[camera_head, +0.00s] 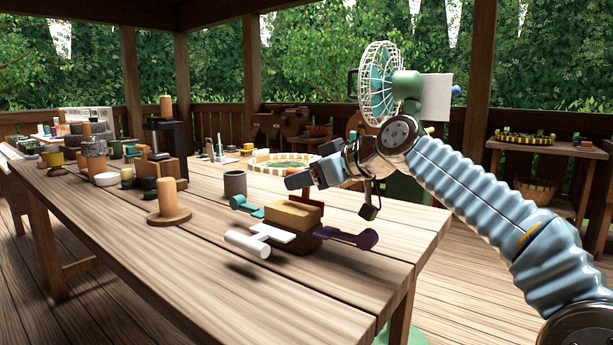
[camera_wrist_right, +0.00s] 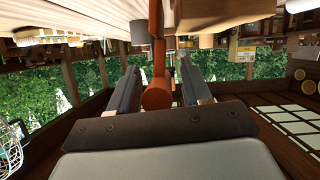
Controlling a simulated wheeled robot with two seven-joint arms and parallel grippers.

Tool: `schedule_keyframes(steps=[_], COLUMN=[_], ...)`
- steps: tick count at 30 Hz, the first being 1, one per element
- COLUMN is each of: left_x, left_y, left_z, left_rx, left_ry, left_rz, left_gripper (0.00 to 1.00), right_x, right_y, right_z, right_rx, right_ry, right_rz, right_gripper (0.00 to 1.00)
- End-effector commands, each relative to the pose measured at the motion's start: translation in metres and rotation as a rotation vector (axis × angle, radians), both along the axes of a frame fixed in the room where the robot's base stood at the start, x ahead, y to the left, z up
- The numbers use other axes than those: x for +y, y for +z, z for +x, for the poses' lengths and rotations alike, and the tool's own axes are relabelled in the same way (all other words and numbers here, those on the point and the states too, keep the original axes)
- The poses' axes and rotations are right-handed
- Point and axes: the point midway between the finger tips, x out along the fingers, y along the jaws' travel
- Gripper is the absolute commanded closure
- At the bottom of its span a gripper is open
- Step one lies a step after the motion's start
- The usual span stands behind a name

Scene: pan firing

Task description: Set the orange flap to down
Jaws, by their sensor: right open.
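A wooden block (camera_head: 298,214) with several coloured flaps stands near the right end of the table. The orange flap (camera_head: 307,190) sticks up from its back side, partly hidden behind my right gripper (camera_head: 305,179). A white flap (camera_head: 270,232), a purple flap (camera_head: 350,237) and a teal flap (camera_head: 246,207) stick out sideways. In the right wrist view, which is upside down, the orange flap (camera_wrist_right: 157,50) runs between the two open fingers of my right gripper (camera_wrist_right: 158,78). Its round end lies close to the palm. I cannot tell whether a finger touches it. My left gripper is out of view.
A grey cup (camera_head: 235,184) stands behind the block. A candle on a wooden plate (camera_head: 169,216) stands to the left. The table's front is clear.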

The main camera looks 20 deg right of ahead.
Motion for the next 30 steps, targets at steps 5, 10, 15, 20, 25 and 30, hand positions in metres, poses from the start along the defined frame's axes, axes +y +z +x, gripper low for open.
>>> schedule_keyframes(steps=[5,10,15,20,25,30], left_x=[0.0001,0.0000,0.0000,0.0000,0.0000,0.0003], left_y=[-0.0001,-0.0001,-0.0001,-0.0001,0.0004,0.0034], left_z=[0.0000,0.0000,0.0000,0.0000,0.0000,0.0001], left_rx=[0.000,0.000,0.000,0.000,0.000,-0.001], left_ry=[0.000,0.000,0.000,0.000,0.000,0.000], left_rz=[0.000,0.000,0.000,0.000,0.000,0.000], left_gripper=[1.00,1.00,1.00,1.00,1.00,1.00], right_x=[0.0002,0.0001,0.0001,0.0000,-0.0004,-0.0027], right_y=[0.0000,0.0001,0.0001,0.0002,0.0003,0.0007], right_z=[0.0001,0.0000,-0.0001,-0.0002,0.0001,0.0023], right_rx=[0.000,0.000,-0.001,-0.001,0.003,0.026], right_ry=[0.000,0.000,0.000,0.000,0.000,-0.001], right_rz=[0.000,0.000,0.001,0.001,0.004,0.035], right_gripper=[0.52,0.73,0.99,1.00,1.00,1.00])
